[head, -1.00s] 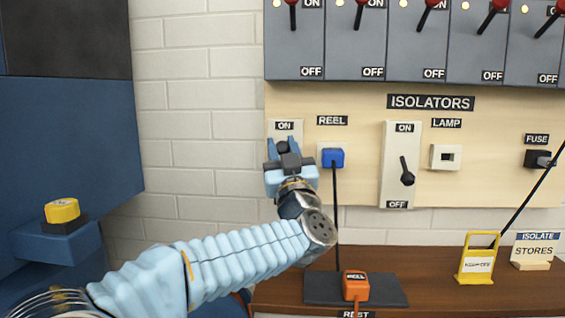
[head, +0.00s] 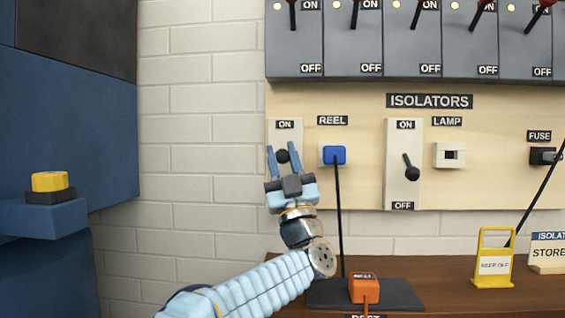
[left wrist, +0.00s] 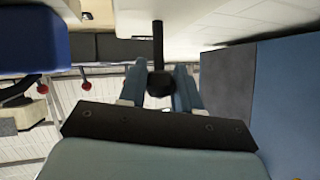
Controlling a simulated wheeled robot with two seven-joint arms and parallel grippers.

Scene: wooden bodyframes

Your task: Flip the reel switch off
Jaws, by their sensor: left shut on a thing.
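The reel switch is a pale upright plate (head: 297,137) left of the REEL label (head: 332,120). Its ON label shows at the top, and my gripper covers its lower part. My left gripper (head: 283,154) is in front of the plate, pointing up, with its two blue fingers on either side of the dark round lever knob (head: 282,157). In the left wrist view the black lever rod (left wrist: 158,42) runs to the knob (left wrist: 159,84), held between the fingers. My right gripper is not in view.
A blue plug (head: 334,155) with a black cable is close to the right of the gripper. Another lever switch (head: 410,172) is farther right, with its knob low. Grey breaker boxes (head: 350,55) hang above. An orange block (head: 363,288) sits on the bench below.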

